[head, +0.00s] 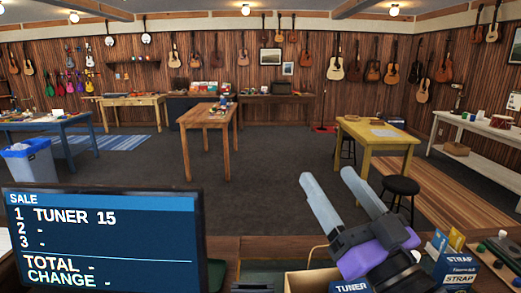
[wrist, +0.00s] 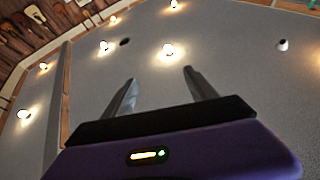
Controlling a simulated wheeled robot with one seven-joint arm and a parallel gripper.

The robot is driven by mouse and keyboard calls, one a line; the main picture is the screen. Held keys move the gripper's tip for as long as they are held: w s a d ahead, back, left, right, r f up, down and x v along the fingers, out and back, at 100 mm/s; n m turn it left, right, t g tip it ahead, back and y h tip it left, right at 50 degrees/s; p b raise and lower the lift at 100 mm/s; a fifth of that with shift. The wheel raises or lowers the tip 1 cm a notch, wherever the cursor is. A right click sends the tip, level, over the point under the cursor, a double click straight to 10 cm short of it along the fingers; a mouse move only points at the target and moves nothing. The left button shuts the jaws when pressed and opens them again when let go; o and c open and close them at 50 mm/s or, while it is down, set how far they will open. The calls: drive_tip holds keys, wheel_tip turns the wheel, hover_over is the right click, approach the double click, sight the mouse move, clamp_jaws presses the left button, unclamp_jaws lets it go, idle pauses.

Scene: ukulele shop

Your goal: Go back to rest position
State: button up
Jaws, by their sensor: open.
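My gripper (head: 340,190) is raised at the lower right of the head view, above the counter. Its two grey fingers stand apart with nothing between them. In the wrist view my gripper (wrist: 160,85) also shows empty, its fingers pointing up toward the ceiling and lights.
A sale screen (head: 100,240) stands at the lower left, reading TUNER 15. A tuner box (head: 350,286) and blue strap boxes (head: 455,268) sit on the counter near my arm. A wooden table (head: 208,115), a yellow table (head: 378,135) and a black stool (head: 401,186) stand beyond, with open carpet between.

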drive_tip(key=s+d+f+m+h+b, duration=0.1)
drive_tip(key=s+d+f+m+h, duration=0.4)
drive_tip(key=f, duration=0.4)
drive_tip(key=s+d+f+m+h+b, duration=0.2)
drive_tip(key=s+d+f+m+h, duration=0.15)
drive_tip(key=s+f+h, duration=0.4)
drive_tip(key=s+f+n+g+y+b, duration=0.3)
drive_tip(key=s+f+n+g+y, duration=0.1)
drive_tip(key=s+f, duration=1.8)
drive_tip(key=s+n+g, duration=0.1)
drive_tip(key=s+g, duration=0.1)
drive_tip(key=s, duration=0.1)
drive_tip(key=shift+f, duration=0.15)
